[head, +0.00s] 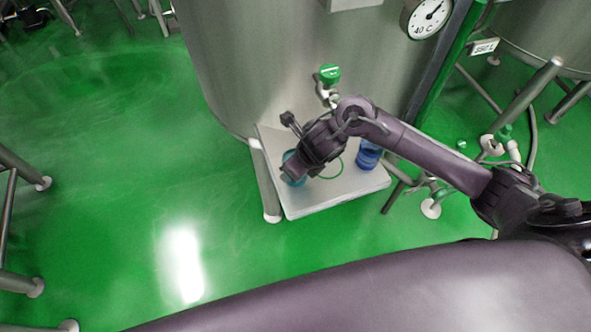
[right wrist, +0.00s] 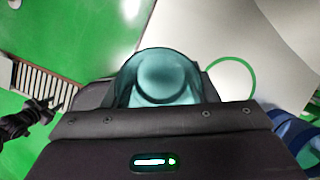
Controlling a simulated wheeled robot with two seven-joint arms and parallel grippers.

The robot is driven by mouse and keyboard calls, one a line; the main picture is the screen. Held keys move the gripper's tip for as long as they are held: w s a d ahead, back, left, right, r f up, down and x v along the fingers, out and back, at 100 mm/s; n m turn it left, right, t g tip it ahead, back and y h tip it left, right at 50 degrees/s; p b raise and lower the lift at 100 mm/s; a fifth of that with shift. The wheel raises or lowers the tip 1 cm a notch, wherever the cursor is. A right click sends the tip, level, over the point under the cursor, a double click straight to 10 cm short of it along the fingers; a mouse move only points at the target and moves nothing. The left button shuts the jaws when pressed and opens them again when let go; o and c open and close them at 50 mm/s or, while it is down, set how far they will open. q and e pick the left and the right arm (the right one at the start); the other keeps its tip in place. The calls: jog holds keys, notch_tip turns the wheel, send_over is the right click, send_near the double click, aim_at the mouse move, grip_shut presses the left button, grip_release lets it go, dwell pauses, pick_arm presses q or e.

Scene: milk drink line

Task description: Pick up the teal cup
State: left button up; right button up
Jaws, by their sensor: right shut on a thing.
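The teal cup (head: 288,182) is at the left part of the white shelf, mostly hidden behind my right gripper (head: 294,171) in the head view. In the right wrist view the translucent teal cup (right wrist: 162,70) sits between the dark fingers of my right gripper (right wrist: 157,92), which is shut on it. I look into its round opening. Whether its base touches the shelf cannot be told. My left gripper is not in view.
The white shelf (head: 340,196) stands before a steel tank (head: 260,75). A blue cup (head: 368,156) stands at its right, and a green ring (right wrist: 251,80) marks the shelf between. A green-handled tap (head: 330,75) is above. Green floor lies open at left.

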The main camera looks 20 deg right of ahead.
notch_tip(320, 180, up, 17)
jog(key=p, duration=0.5)
